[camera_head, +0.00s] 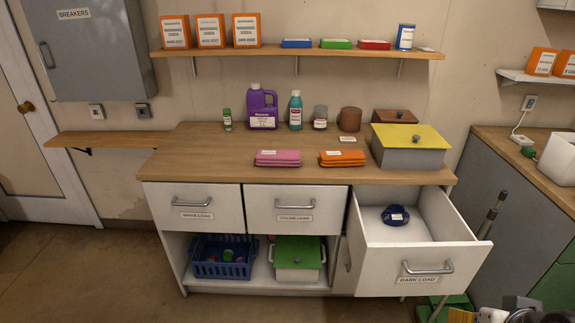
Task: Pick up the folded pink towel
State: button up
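The folded pink towel (278,158) lies flat on the wooden countertop, near its front edge and left of the folded orange towel (343,158). It carries a small white label on top. Nothing touches it, and a strip of bare wood separates the two towels. I cannot make out my gripper or its fingertips. Only some dark and pale parts show at the bottom right edge, cut off by the frame, and I cannot tell what they are.
A purple jug (262,107) and several bottles stand behind the towels. A grey box with a yellow lid (411,137) stands to the right. The countertop's left part is clear. A shelf (297,52) hangs above.

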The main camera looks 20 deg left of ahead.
aim_at(282, 158)
jog(key=i+j+u, duration=0.2)
jog(key=i, duration=0.25)
jog(key=i+j+u, duration=0.25)
jog(key=i, duration=0.2)
jog(key=i+u, duration=0.2)
jog(key=i, duration=0.25)
